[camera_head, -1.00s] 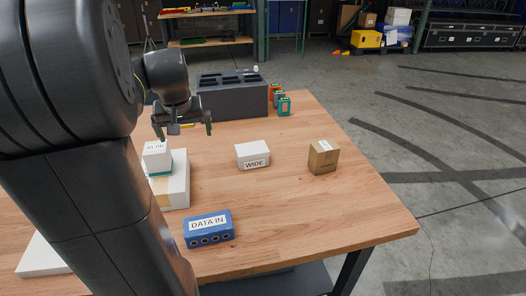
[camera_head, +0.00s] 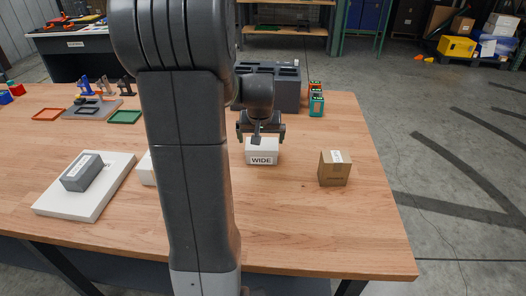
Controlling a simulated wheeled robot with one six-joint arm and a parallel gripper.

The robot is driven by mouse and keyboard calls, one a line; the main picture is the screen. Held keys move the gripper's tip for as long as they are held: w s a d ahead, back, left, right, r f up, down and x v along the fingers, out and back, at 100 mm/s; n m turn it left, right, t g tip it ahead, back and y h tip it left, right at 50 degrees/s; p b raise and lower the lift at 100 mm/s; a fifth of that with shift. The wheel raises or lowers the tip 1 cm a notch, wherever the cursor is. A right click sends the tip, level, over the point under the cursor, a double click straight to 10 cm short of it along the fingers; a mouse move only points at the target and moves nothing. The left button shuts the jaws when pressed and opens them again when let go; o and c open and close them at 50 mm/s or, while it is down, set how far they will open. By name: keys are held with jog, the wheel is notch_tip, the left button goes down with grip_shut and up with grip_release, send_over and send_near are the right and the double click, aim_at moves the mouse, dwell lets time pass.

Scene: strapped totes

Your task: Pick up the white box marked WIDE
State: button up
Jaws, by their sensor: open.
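The white box marked WIDE (camera_head: 262,157) sits on the wooden table, its label facing me. My gripper (camera_head: 261,138) is open, with its two fingers spread left and right just above or around the top of the box. The view does not settle whether the fingers touch the box. The gripper hides part of the box's top.
A brown carton (camera_head: 333,170) stands to the right of the box. A dark grey slotted block (camera_head: 287,92) and small green and orange boxes (camera_head: 316,103) are behind. A grey box (camera_head: 82,172) lies on a white slab (camera_head: 98,203) at left. The front right table is clear.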

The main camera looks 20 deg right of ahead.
aim_at(262, 144)
jog(key=shift+p+x, duration=0.3)
jog(key=shift+x, duration=3.5)
jog(key=shift+w+d, duration=0.1)
jog(key=shift+d, duration=0.05)
jog(key=shift+r, duration=0.1)
jog(key=c, duration=0.8)
